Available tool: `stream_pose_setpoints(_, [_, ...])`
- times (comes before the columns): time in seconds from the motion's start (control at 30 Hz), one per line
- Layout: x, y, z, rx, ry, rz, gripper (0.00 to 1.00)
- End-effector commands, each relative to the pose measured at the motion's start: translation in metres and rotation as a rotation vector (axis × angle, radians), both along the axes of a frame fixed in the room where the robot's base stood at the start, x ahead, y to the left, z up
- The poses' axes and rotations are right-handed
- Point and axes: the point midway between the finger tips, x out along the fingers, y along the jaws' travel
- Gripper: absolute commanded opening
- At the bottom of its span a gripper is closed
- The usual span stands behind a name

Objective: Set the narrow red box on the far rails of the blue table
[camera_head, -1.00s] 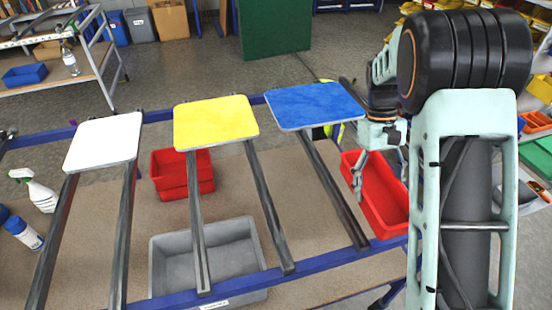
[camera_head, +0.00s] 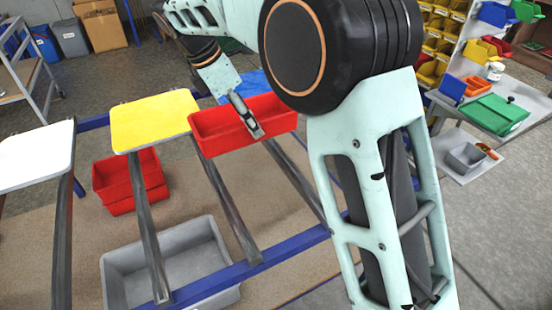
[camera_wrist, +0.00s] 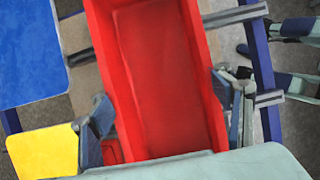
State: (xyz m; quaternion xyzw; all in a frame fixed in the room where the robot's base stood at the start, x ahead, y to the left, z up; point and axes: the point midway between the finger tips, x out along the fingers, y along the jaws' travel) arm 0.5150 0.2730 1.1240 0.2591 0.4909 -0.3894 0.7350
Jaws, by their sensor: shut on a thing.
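The narrow red box (camera_head: 222,136) is held up in the air in the head view, in front of the blue table top (camera_head: 252,84), which it and my arm partly cover. In the wrist view the box (camera_wrist: 165,75) lies lengthwise between my fingers, which press on its two long walls. My gripper (camera_head: 250,120) is shut on it. The blue table top (camera_wrist: 28,55) shows at left in the wrist view. Dark rails (camera_head: 298,180) run below the box toward the blue front beam; whether it touches them I cannot tell.
The yellow table top (camera_head: 155,120) is close to the left of the box, and the white table top (camera_head: 35,155) is farther left. Stacked red bins (camera_head: 130,182) and a grey bin (camera_head: 175,265) sit beneath the rails. A shelf with coloured bins stands at right.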

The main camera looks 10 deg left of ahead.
Motion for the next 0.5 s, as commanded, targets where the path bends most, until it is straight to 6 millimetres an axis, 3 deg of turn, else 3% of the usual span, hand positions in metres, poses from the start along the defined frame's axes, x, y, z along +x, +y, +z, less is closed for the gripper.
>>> stream_pose_setpoints(0.37, [-0.007, -0.081, -0.035, 0.0, 0.0, -0.007, 0.45])
stream_pose_setpoints(0.5, [-0.009, -0.103, -0.062, -0.001, 0.003, -0.004, 0.45])
